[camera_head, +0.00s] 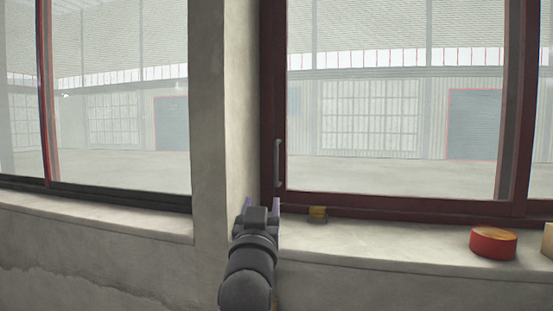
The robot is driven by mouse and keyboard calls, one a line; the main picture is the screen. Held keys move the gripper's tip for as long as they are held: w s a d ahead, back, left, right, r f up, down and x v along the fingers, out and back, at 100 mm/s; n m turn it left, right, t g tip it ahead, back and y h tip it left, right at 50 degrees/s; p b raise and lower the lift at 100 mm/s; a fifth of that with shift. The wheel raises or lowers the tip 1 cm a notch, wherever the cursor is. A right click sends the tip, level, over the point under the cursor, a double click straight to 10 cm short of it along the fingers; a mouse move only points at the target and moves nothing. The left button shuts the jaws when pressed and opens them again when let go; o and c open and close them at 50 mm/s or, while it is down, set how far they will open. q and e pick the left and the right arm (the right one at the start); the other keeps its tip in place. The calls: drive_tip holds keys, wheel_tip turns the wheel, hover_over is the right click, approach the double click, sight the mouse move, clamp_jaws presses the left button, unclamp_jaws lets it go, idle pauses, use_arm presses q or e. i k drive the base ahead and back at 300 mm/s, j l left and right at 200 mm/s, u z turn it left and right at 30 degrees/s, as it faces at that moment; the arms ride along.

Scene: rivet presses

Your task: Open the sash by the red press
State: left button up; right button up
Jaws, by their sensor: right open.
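The sash (272,120) is a dark red framed window on the right, with a large pane looking into a pale hall. A grey vertical handle (278,163) sits on its left stile. My right gripper (261,203) is open just below and left of the handle, in front of the sill, and looks empty. Its arm comes up from the bottom middle and hides part of the sill and wall. I cannot tell whether the fingers touch anything. My left gripper is not in view. No red press is clearly seen.
A round red tin (492,243) stands on the right sill (400,246), with a beige block (548,242) at the right edge. A concrete pillar (208,140) separates another window on the left.

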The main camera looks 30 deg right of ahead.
sight(516, 206)
drive_tip(key=i+l, duration=0.75)
drive_tip(key=l, duration=0.15)
